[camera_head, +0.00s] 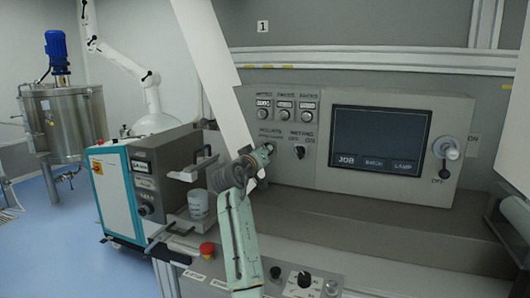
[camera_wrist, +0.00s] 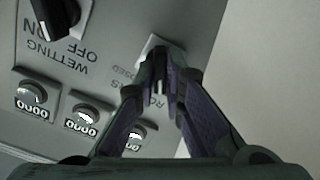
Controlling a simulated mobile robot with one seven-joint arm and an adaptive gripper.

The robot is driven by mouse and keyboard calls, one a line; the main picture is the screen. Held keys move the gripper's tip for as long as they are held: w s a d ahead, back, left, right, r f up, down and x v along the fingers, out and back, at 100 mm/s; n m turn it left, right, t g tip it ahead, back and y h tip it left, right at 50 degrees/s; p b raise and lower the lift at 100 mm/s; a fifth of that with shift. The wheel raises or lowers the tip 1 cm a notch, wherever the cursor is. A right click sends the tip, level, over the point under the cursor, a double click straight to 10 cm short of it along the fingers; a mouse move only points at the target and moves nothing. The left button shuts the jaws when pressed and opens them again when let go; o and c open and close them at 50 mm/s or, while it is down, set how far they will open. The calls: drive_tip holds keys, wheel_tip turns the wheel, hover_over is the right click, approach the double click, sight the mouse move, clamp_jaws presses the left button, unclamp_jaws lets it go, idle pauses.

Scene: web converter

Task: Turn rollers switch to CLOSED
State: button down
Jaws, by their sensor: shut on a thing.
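The rollers switch (camera_wrist: 161,57) is a small dark knob on the grey control panel (camera_head: 300,165). My gripper (camera_head: 265,153) reaches the panel's lower left, below the ROLLERS label, and mostly covers the switch in the head view. In the wrist view the two fingertips of my gripper (camera_wrist: 164,75) are closed on the knob, one on each side. The panel is upside down in that view. The lettering beside the knob is partly hidden by the fingers, so the position it points to cannot be read.
The black wetting switch (camera_head: 300,152) is just right of my gripper; it also shows in the wrist view (camera_wrist: 55,15). Several round dials (camera_head: 285,104) sit above. A dark screen (camera_head: 378,140) fills the panel's right. A red button (camera_head: 207,249) is below.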

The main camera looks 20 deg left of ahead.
drive_tip(key=shift+f+m+b, duration=0.1)
drive_tip(key=shift+m+b, duration=0.2)
drive_tip(key=shift+b, duration=0.05)
drive_tip(key=m+b, duration=0.5)
drive_tip(key=m, duration=0.6)
drive_tip(key=shift+b, duration=0.3)
drive_tip(key=shift+m, duration=0.3)
drive_tip(key=c, duration=1.7)
unclamp_jaws()
